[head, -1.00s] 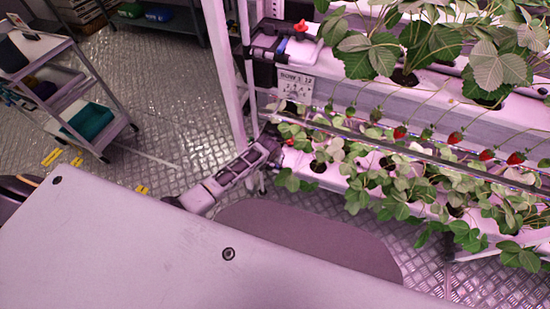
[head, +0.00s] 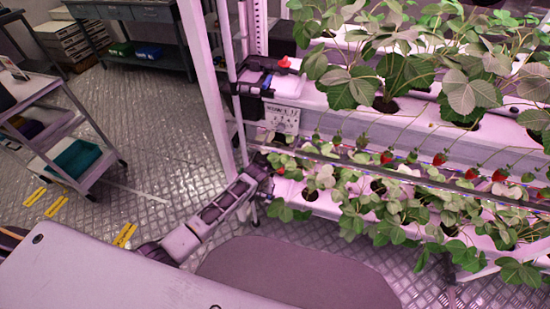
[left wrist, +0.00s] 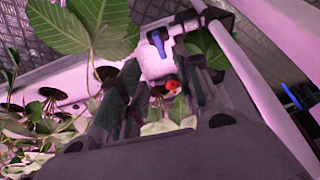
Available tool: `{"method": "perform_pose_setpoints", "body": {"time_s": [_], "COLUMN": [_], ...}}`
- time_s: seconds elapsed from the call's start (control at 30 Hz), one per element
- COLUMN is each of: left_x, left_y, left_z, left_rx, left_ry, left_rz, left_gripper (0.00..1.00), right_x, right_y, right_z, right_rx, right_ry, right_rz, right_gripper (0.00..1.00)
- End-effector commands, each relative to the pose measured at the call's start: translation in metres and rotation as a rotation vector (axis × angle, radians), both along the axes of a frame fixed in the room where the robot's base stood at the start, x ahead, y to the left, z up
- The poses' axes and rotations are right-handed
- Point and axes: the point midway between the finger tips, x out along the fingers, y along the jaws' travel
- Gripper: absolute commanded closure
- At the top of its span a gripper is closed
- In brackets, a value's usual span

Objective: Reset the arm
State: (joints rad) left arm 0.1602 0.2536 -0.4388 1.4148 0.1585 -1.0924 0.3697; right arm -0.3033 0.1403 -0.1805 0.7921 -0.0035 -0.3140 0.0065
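My left arm reaches from the lower left of the head view to the rack's near end. My left gripper (head: 262,76) is there, small and partly hidden among dark fittings. In the left wrist view the two dark fingers of the left gripper (left wrist: 164,62) stand apart. A white rack fitting (left wrist: 156,66) with a blue lever (left wrist: 159,43) and a red part (left wrist: 171,85) shows between them. I cannot tell whether the fingers touch it. The right gripper is not in view.
The white rack (head: 350,125) carries strawberry plants (head: 385,75) and hanging red berries (head: 439,159) close to the left arm. A white post (head: 207,85) stands left of the gripper. A cart (head: 60,125) with a teal bin (head: 76,159) is at left. Metal floor (head: 150,120) lies open between.

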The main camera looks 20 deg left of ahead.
Motion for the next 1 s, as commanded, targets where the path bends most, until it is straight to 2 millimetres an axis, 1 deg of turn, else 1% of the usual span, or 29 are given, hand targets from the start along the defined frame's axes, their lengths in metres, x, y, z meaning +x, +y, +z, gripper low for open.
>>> {"method": "perform_pose_setpoints", "body": {"time_s": [0.17,0.27,0.37,0.47,0.57,0.6,0.67,0.7,0.77,0.8,0.87,1.0], "left_x": [0.0,-0.003,-0.01,-0.022,-0.041,-0.052,-0.068,-0.079,-0.098,-0.11,-0.131,-0.181], "left_y": [0.0,0.001,0.006,0.015,0.027,0.032,0.041,0.047,0.054,0.06,0.067,0.084], "left_z": [0.0,-0.005,-0.018,-0.04,-0.069,-0.083,-0.103,-0.116,-0.136,-0.148,-0.166,-0.203], "left_rx": [0.0,0.001,0.005,0.01,0.02,0.025,0.031,0.036,0.043,0.048,0.055,0.071], "left_ry": [0.0,0.003,0.013,0.025,0.04,0.048,0.059,0.067,0.078,0.086,0.098,0.127], "left_rz": [0.0,0.0,0.001,-0.001,-0.004,-0.007,-0.009,-0.013,-0.017,-0.022,-0.028,-0.044], "left_gripper": [0.66,0.66,0.66,0.66,0.66,0.66,0.66,0.66,0.66,0.66,0.66,0.66], "right_x": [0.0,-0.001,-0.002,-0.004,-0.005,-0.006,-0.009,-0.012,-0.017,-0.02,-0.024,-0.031], "right_y": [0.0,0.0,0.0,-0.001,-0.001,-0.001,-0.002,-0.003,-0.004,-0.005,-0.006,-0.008], "right_z": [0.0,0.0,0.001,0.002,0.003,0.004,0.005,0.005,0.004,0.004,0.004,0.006], "right_rx": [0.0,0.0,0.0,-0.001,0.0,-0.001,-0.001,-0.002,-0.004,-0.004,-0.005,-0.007], "right_ry": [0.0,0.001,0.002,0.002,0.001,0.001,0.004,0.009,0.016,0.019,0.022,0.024], "right_rz": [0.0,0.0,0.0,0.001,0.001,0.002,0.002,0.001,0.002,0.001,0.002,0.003], "right_gripper": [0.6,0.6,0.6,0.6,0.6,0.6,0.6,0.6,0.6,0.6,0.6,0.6]}}
